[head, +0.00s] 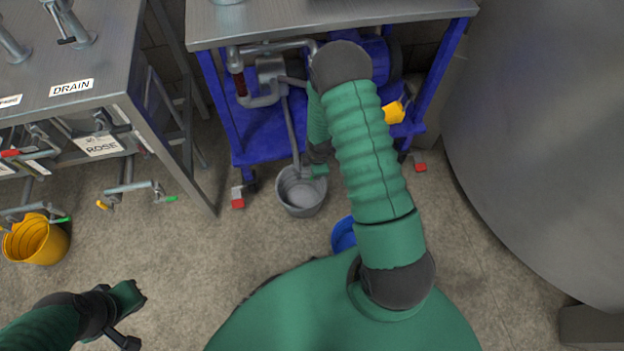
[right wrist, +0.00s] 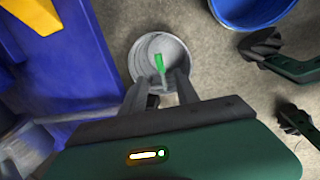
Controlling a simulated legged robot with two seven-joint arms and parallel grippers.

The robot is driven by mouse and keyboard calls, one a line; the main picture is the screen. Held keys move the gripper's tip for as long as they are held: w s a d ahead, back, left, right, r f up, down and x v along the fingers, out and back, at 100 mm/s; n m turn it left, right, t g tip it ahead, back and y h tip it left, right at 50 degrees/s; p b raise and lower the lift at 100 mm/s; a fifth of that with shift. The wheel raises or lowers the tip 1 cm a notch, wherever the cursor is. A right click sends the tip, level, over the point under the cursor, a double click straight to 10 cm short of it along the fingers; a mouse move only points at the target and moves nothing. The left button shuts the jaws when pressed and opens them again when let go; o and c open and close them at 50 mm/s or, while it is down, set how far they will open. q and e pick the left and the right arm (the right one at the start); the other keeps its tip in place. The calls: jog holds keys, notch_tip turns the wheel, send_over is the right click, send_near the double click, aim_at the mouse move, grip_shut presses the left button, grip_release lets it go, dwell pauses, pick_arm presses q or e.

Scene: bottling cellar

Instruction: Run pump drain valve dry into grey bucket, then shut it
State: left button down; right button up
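The grey bucket (head: 290,205) stands on the floor in front of the blue pump cart, and it shows in the right wrist view (right wrist: 138,62). A grey drain pipe (head: 292,130) comes down from the pump into it. The valve's green lever (head: 320,170) is over the bucket; in the right wrist view the lever (right wrist: 159,64) lies beyond and between my fingertips. My right gripper (right wrist: 160,80) is open, its fingers apart, close to the lever; contact cannot be told. The valve body and any flow are hidden or unclear. My left gripper (head: 138,313) is open and empty at lower left.
A blue bucket (head: 343,235) stands right of the grey one, partly behind my right arm. The cart (head: 255,145) has red-pedalled castors. A bench marked DRAIN (head: 72,87) with a yellow bucket (head: 38,240) is at left. A large tank (head: 550,130) fills the right.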

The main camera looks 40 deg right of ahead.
jog(key=f+b, duration=0.1)
jog(key=f, duration=0.1)
jog(key=f+b, duration=0.1)
jog(key=f, duration=0.2)
jog(key=w+d+f+b, duration=0.1)
jog(key=f, duration=0.1)
jog(key=shift+w+f, duration=0.1)
jog(key=shift+f, duration=0.2)
grip_shut()
dwell(0.9)
